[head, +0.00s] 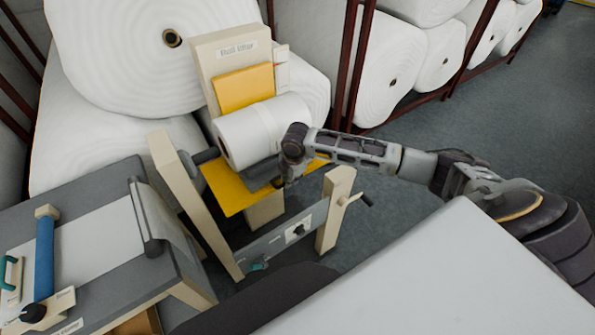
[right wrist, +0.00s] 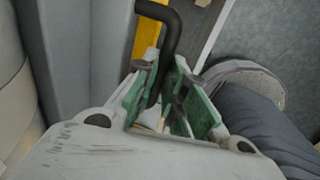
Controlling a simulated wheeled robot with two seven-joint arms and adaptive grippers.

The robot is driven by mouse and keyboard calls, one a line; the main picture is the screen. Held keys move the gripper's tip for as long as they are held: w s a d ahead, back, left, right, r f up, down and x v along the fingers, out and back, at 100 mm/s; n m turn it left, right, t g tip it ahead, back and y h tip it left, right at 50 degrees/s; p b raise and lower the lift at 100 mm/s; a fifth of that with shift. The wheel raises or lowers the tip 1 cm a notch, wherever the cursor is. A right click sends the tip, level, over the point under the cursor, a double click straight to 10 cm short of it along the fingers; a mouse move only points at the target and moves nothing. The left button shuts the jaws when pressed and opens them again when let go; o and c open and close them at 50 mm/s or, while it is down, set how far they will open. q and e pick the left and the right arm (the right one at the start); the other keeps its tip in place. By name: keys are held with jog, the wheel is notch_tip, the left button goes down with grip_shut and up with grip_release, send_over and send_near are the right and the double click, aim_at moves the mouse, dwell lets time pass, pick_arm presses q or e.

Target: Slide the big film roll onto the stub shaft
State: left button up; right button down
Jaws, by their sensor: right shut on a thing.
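A white roll (head: 262,130), which looks like the film roll, lies above the yellow platform (head: 228,190) of the beige stand. A short dark cylinder (head: 205,156) shows at its left end, perhaps the stub shaft; I cannot tell whether they touch. My right gripper (head: 288,180) is by the roll's right end, over the platform's edge. In the right wrist view its green-padded fingers (right wrist: 172,105) are shut on a black bent rod (right wrist: 168,30). The rod's lower end is hidden between the fingers. My left gripper is not in view.
Big white rolls (head: 165,40) are stacked behind the stand, with more in racks (head: 440,55) at the upper right. A grey table (head: 85,195) with a blue roller (head: 44,260) stands at left. A crank handle (head: 357,199) sticks out from the front frame. Floor (head: 440,130) is clear at right.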

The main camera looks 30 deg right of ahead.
jog(key=a+p, duration=0.1)
jog(key=a, duration=0.1)
jog(key=a+p, duration=0.1)
jog(key=a, duration=0.2)
jog(key=a+p, duration=0.1)
jog(key=a, duration=0.2)
jog(key=shift+s+p, duration=0.3)
jog(key=shift+s, duration=0.05)
jog(key=shift+a, duration=0.6)
jog(key=shift+a+p, duration=0.15)
jog(key=shift+p, duration=0.15)
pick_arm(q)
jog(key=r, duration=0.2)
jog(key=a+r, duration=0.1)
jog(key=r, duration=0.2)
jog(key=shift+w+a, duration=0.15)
pick_arm(e)
jog(key=shift+s, duration=0.1)
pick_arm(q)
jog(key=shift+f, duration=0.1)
pick_arm(e)
jog(key=c, duration=1.5)
grip_release()
jog(key=shift+a, duration=0.15)
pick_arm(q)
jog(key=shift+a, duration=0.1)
